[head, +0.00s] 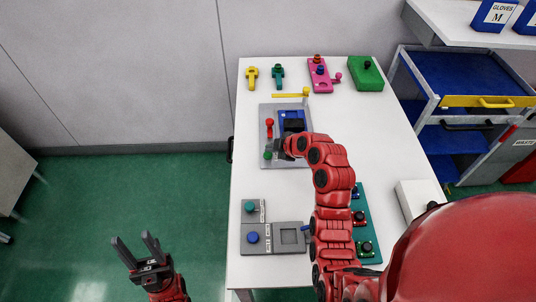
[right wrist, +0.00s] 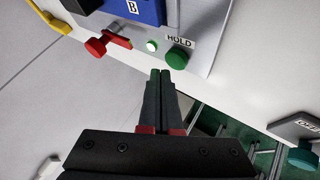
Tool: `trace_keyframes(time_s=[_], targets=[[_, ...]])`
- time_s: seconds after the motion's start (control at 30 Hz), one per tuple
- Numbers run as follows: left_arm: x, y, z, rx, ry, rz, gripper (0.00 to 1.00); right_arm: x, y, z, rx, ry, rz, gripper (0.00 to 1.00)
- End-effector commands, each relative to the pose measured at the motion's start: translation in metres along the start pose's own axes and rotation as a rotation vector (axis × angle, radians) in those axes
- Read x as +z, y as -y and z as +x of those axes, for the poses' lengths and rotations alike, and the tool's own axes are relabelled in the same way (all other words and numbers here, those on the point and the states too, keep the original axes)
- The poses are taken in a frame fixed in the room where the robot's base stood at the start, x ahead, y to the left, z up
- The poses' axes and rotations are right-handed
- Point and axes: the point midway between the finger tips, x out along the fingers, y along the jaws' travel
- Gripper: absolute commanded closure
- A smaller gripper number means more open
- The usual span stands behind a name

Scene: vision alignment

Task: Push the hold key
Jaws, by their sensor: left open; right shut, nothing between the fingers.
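The hold key is a round green button (right wrist: 179,58) beside a HOLD label on a grey panel (right wrist: 206,22); in the head view the green button (head: 267,155) is at the panel's lower left. My right gripper (right wrist: 160,72) is shut and empty, its tips just short of the green button in the right wrist view; I cannot tell whether they touch it. In the head view the right gripper (head: 279,147) is just right of the button, partly hidden by my wrist. A small lit lamp (right wrist: 151,46) is left of the key. My left gripper (head: 136,246) is open and empty over the floor.
The panel also carries a red handle (head: 269,128) and a blue block (head: 292,118) marked B. A second grey panel (head: 284,251) with teal and blue knobs lies nearer on the white table (head: 250,183). Yellow, teal, pink and green items stand at the back.

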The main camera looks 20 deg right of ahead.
Motion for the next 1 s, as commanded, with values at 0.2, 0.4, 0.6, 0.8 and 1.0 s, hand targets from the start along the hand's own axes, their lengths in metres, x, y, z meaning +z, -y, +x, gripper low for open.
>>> trace_keyframes(time_s=[0.2, 0.4, 0.6, 0.8, 1.0], targets=[[0.000, 0.000, 0.000, 0.000, 0.000, 0.000, 0.50, -0.001, -0.001, -0.001, 0.001, 0.000, 0.000, 1.00], [0.000, 0.000, -0.001, 0.000, 0.000, 0.000, 0.50, -0.006, -0.007, -0.007, 0.006, -0.001, -0.003, 1.00], [0.001, 0.000, -0.003, 0.000, 0.000, 0.000, 0.50, -0.017, -0.018, -0.023, 0.006, -0.001, -0.003, 1.00], [0.001, 0.000, -0.004, 0.000, 0.000, 0.000, 0.50, -0.027, -0.027, -0.037, 0.002, 0.000, -0.001, 1.00], [0.001, 0.000, -0.005, 0.000, 0.000, 0.000, 0.50, -0.031, -0.032, -0.043, 0.003, 0.000, -0.001, 1.00]])
